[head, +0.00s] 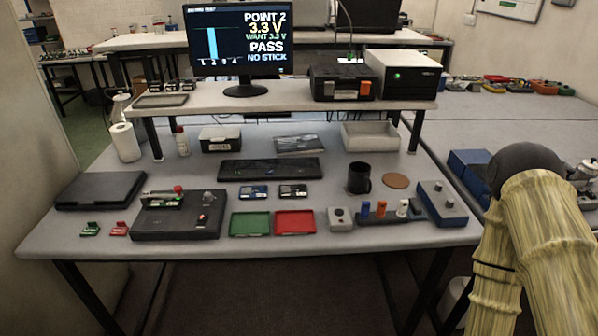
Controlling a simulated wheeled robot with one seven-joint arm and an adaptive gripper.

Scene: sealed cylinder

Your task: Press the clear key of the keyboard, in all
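The black keyboard (270,169) lies flat on the grey bench, in the middle below the raised shelf. Its keys are too small and dark to tell apart, so I cannot make out the clear key. The monitor (238,40) on the shelf reads "POINT 2", "3.3 V", "WANT 3.3 V", "PASS" and "NO STICK", beside a bar graph. My arm, in a yellowish sleeve, shows at the right edge, bent and well apart from the keyboard. My gripper is not in view.
Before the keyboard lie two small boards (254,192), a dark test fixture (180,215), a green tray (250,224) and a red tray (295,222). A black mug (359,178) stands to its right. A closed laptop (100,190) lies at left. The shelf edge (280,108) overhangs behind.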

